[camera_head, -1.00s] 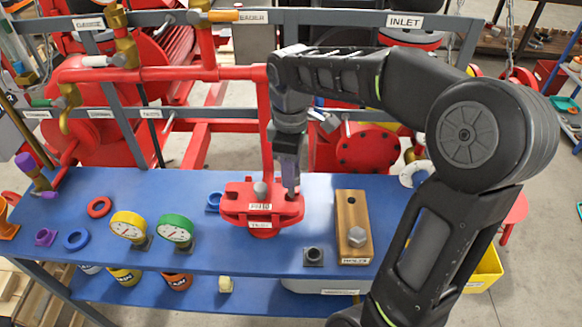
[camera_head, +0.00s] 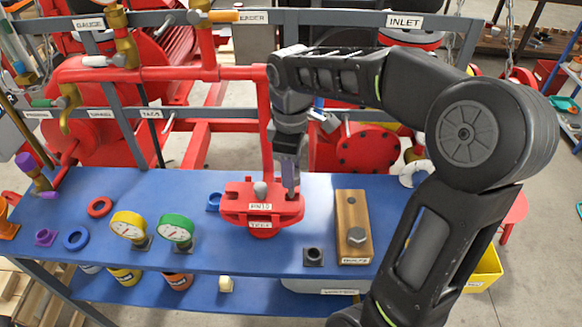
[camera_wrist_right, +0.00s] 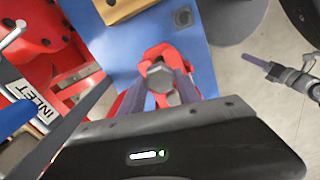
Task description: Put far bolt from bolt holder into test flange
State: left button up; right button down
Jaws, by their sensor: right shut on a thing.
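The red test flange (camera_head: 262,212) stands on the blue table, with a silver bolt head (camera_head: 260,188) upright at its left. My right gripper (camera_head: 290,188) points down at the flange's right side, low against its top. In the right wrist view its fingers (camera_wrist_right: 160,92) are shut on a grey hex-headed bolt (camera_wrist_right: 158,76), with the red flange behind. The bolt's shank is hidden, so I cannot tell how deep it sits. The wooden bolt holder (camera_head: 352,215) has an empty far hole and a bolt (camera_head: 356,235) at its near end. My left gripper (camera_wrist_right: 262,65) shows small in the wrist view, its fingers unclear.
A yellow gauge (camera_head: 128,226), a green gauge (camera_head: 175,231) and several rings lie left of the flange. Red pipes and a grey frame (camera_head: 340,18) stand behind the table.

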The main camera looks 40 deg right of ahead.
jog(key=shift+f+b, duration=2.05)
jog(key=shift+f, duration=0.75)
jog(key=c, duration=0.8)
grip_release()
jog(key=shift+o, duration=0.2)
jog(key=shift+r, duration=0.2)
notch_tip(320, 180, up, 7)
jog(key=shift+r+b, duration=0.2)
jog(key=shift+b, duration=0.1)
